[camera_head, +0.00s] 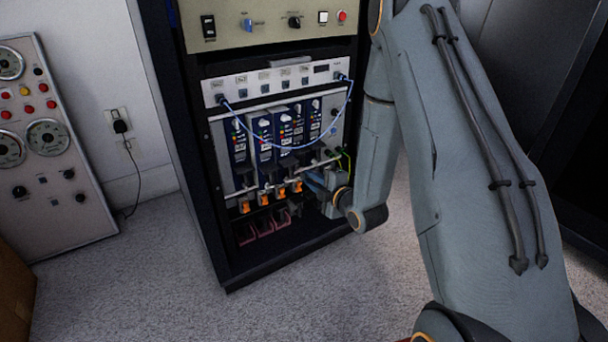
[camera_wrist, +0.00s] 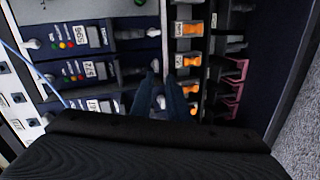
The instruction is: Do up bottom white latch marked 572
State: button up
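The module marked 572 (camera_wrist: 88,70) is the middle of three labelled modules in the wrist view, which shows the panel turned sideways. Its bottom white latch (camera_wrist: 155,66) is small and sits at the module's lower end, just beyond my fingertips. I cannot tell its exact position. My gripper (camera_wrist: 161,80) has two bluish fingers with a narrow gap between them, and nothing is seen held. Another white latch (camera_wrist: 160,102) shows between the fingers, further back. In the head view my gripper (camera_head: 315,184) is at the lower right of the modules, partly hidden by my arm.
Orange connectors (camera_wrist: 188,60) line up close to my fingers, with pink brackets (camera_wrist: 235,85) beyond. A blue cable (camera_head: 300,147) hangs across the modules. A horizontal bar (camera_head: 290,176) crosses below them. The dark rack frame (camera_head: 205,180) borders the opening; the floor in front is clear.

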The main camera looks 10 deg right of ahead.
aim_at(300, 169)
jog(key=w+n+t+b, duration=0.1)
jog(key=w, duration=0.1)
jog(key=w+f+y+b, duration=0.1)
jog(key=w, duration=0.1)
jog(key=w+a+n+t+b, duration=0.1)
jog(key=w, duration=0.1)
jog(key=shift+f+n+t, duration=0.15)
jog(key=shift+n+t, duration=0.15)
dwell(0.3)
jog(key=shift+s, duration=0.1)
grip_shut()
